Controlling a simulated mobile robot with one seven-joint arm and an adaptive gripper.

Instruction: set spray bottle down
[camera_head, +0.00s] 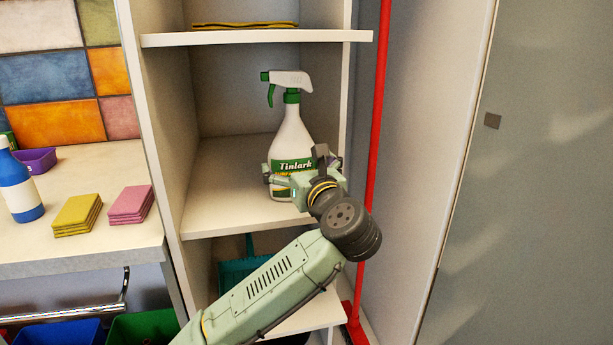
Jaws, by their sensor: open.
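The spray bottle (293,138) is white with a green collar, a green trigger and a green label reading "Tinlark". It stands upright on the middle shelf (225,208) of a tall cabinet. My gripper (283,180) is at the lower part of the bottle, coming from the front right. Its jaws are open, with a finger visible on the left side of the label and another part on the right. The bottle's lower right side and base are partly hidden behind my gripper. I cannot tell whether the fingers touch it.
An upper shelf (255,39) holds flat yellow-edged cloths. A red pole (378,120) stands right of the shelves. A teal dustpan (236,270) is below. On the left counter are a blue bottle (20,190) and yellow (77,214) and pink sponges (131,203). The middle shelf's left side is free.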

